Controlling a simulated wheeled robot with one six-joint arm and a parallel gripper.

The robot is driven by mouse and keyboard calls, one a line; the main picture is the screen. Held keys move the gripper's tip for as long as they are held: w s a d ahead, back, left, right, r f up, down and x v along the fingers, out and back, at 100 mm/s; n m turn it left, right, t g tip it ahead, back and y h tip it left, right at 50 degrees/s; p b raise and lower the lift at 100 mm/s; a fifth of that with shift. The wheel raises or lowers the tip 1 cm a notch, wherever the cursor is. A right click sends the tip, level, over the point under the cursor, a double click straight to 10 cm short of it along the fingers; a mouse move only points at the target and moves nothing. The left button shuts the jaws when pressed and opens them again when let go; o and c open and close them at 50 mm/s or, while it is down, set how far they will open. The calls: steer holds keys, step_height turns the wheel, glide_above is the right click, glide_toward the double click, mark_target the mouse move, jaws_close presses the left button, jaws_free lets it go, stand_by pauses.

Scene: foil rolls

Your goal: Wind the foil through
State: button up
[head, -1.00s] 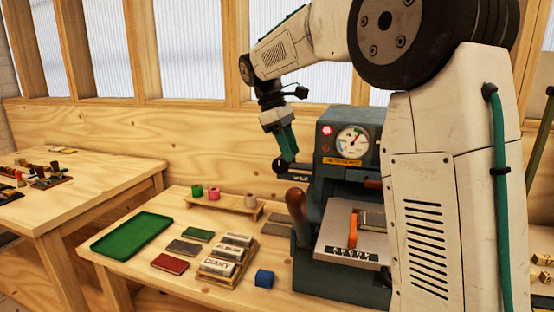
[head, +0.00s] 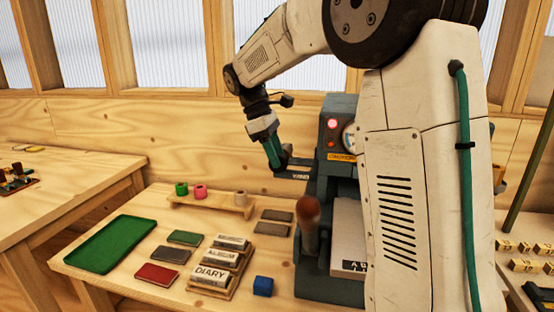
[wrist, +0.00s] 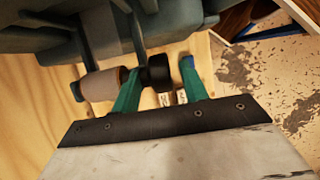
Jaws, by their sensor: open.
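My gripper (head: 273,152) is at the upper left side of the dark green press (head: 340,110). In the wrist view its two green fingers (wrist: 163,70) are apart, with a black knob (wrist: 156,73) between or just beyond their tips. I cannot tell whether they touch it. A pale grey-tan roll (wrist: 100,85) lies beside the knob, outside the left finger. On a small wooden rack (head: 215,205) stand a green roll (head: 181,189), a pink roll (head: 200,191) and a tan roll (head: 240,198). My arm hides most of the press's gauge and bed.
The table holds a green tray (head: 110,244), several dark and red book covers (head: 157,274), a stand with lettered blocks (head: 211,276) and a blue cube (head: 263,286). A brown-knobbed lever (head: 307,212) rises at the press's front. Another table (head: 60,195) stands left.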

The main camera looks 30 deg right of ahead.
steer(key=shift+x, duration=0.9)
jaws_close()
steer(key=shift+s+d+t+y, duration=0.1)
steer(key=shift+s+t+y, duration=0.05)
steer(key=shift+t+y, duration=0.95)
jaws_free()
